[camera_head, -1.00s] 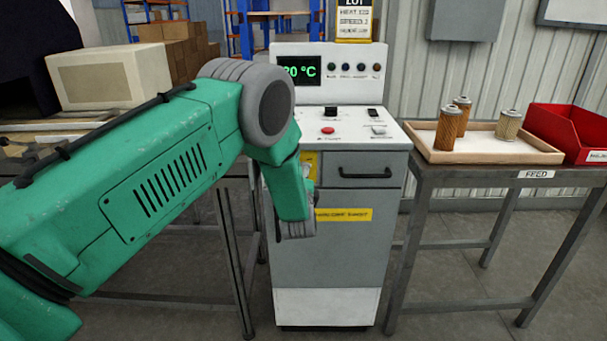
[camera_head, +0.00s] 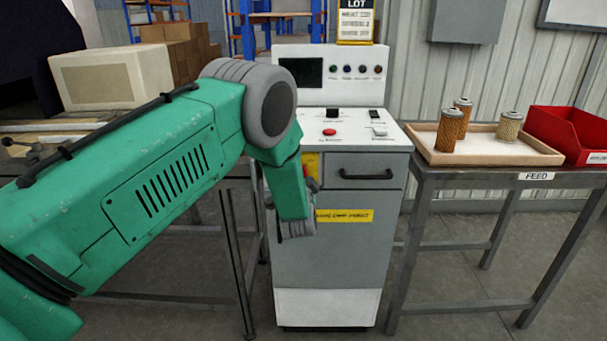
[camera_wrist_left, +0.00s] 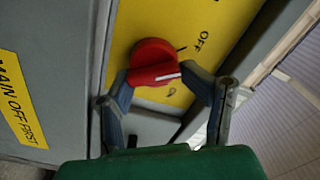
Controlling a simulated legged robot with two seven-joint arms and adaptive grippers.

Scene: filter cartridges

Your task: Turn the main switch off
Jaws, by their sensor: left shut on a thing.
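The red main switch (camera_wrist_left: 152,58) is a round knob on a yellow plate (camera_wrist_left: 205,15) marked OFF, in the left wrist view. A white line on the knob points to the right of that picture. My left gripper (camera_wrist_left: 160,82) has a finger on each side of the knob and is shut on it. In the head view the switch sits on the left side of the grey machine's front (camera_head: 345,250), mostly hidden by my green left arm. The machine's display (camera_head: 299,72) is dark. My right gripper is in neither view.
The machine's top carries a red button (camera_head: 329,132) and a black switch (camera_head: 332,114); a drawer handle (camera_head: 366,174) juts from its front. On the right, the FEED table (camera_head: 470,178) holds a wooden tray (camera_head: 545,157) with several filter cartridges and a red bin (camera_head: 565,133).

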